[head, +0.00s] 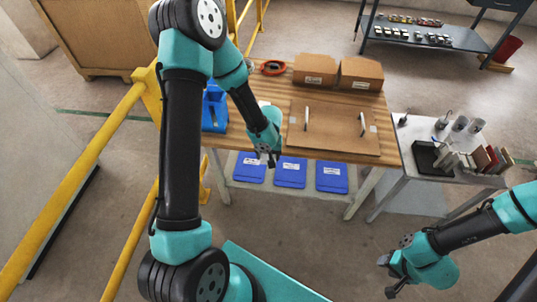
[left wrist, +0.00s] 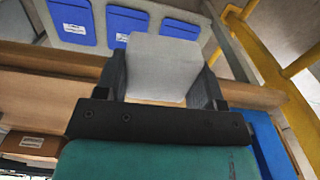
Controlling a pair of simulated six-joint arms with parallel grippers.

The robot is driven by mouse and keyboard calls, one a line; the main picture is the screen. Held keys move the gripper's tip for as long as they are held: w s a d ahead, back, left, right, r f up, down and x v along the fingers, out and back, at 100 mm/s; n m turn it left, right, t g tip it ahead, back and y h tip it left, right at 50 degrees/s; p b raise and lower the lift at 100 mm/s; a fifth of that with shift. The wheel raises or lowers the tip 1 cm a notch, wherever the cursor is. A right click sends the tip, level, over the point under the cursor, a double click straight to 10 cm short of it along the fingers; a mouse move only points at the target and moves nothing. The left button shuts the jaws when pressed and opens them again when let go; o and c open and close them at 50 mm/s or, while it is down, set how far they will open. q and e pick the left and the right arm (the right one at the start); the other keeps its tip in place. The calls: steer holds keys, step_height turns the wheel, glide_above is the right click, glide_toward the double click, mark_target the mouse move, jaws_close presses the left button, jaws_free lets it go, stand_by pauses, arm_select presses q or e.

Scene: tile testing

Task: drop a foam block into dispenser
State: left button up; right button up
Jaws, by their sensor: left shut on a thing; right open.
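In the left wrist view a pale grey block (left wrist: 163,62), which looks like the foam block, sits between the two dark fingers of my left gripper (left wrist: 160,88). In the head view my left gripper (head: 267,160) hangs at the front edge of the table, and the block cannot be made out there. A blue holder (head: 214,108), possibly the dispenser, stands at the table's left end, left of that gripper. A blue surface also shows at the lower right of the left wrist view (left wrist: 272,145). My right gripper (head: 390,276) is open and empty over the floor at lower right.
The wooden table (head: 245,140) carries a brown board (head: 333,142) with two upright pieces and two cardboard boxes (head: 315,70) behind it. Blue bins (head: 290,172) sit below. A side table (head: 410,128) with tools stands right. A yellow rail (head: 75,187) runs along the left.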

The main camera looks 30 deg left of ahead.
arm_select(q)
steer(key=w+a+r+n, duration=0.6)
steer(key=a+r, duration=0.1)
steer(key=a, duration=0.4)
steer(key=w+a+r+n, duration=0.55)
steer(key=a+r, duration=0.25)
steer(key=a, duration=0.2)
steer(key=s+a+r+n, duration=0.4)
steer(key=a+r+n, duration=0.1)
steer(key=a, duration=0.4)
steer(key=shift+s+r+n, duration=0.15)
steer(key=shift+r+n, duration=0.25)
steer(key=shift+n, duration=0.05)
steer(key=shift+f, duration=0.2)
steer(key=shift+f, duration=2.8)
